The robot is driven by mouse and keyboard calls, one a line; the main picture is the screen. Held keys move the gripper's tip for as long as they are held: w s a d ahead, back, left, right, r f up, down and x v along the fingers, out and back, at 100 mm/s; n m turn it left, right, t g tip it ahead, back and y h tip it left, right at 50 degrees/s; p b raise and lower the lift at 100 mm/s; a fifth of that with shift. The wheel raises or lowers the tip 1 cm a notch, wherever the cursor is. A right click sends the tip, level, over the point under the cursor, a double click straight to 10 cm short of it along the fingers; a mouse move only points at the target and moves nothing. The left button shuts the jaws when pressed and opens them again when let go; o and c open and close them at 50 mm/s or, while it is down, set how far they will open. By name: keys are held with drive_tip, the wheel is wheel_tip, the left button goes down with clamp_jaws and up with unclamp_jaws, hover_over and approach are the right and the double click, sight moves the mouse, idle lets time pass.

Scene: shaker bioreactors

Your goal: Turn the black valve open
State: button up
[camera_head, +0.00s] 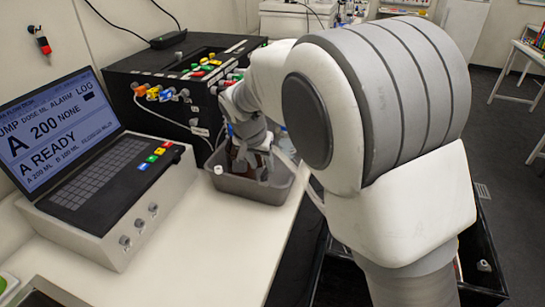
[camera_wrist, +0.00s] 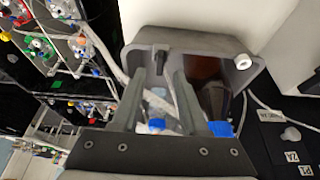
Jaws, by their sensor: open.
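A small black piece (camera_wrist: 162,57) stands at the inner wall of a grey tub in the wrist view, between and just beyond my fingertips. It may be the black valve, but I cannot tell for sure. My gripper (camera_wrist: 160,75) is open, its two fingers apart with nothing clearly held between them. In the head view my gripper (camera_head: 252,150) reaches down over the grey tub (camera_head: 247,190), and its fingers are mostly hidden. The black box (camera_head: 135,98) behind the tub carries several coloured fittings; no black valve can be singled out there.
An amber bottle (camera_wrist: 209,80) is in the tub to the right of my fingers, with blue caps (camera_wrist: 222,129) close by. Clear tubing runs around the tub. A pump console (camera_head: 100,180) with a lit screen stands on the white bench (camera_head: 225,250), whose front part is clear.

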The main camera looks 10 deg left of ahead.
sight(264, 172)
drive_tip(key=shift+x, duration=1.65)
clamp_jaws()
